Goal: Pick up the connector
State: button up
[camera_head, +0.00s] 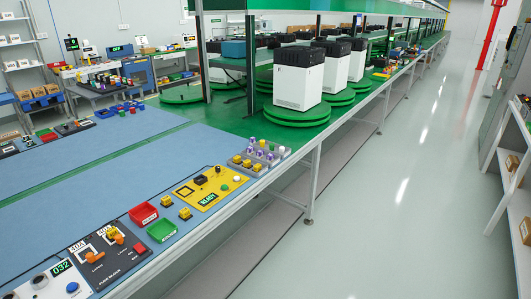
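No part is clearly marked as the connector. More yellow parts (247,163) sit in a grey tray (279,157) beside purple and white pieces. They are too small to tell apart in detail. My gripper is not in view.
The yellow panel (209,199) reads READY. A red bin (143,215) and a green bin (162,230) stand left of it, near a black panel with orange levers (108,262). White machines on green turntables (301,118) stand behind. The aisle floor (400,200) at right is clear.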

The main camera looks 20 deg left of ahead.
aim_at(250, 149)
jog(key=i, duration=2.25)
jog(key=z, duration=0.9)
jog(key=k, duration=0.15)
jog(key=u, duration=3.15)
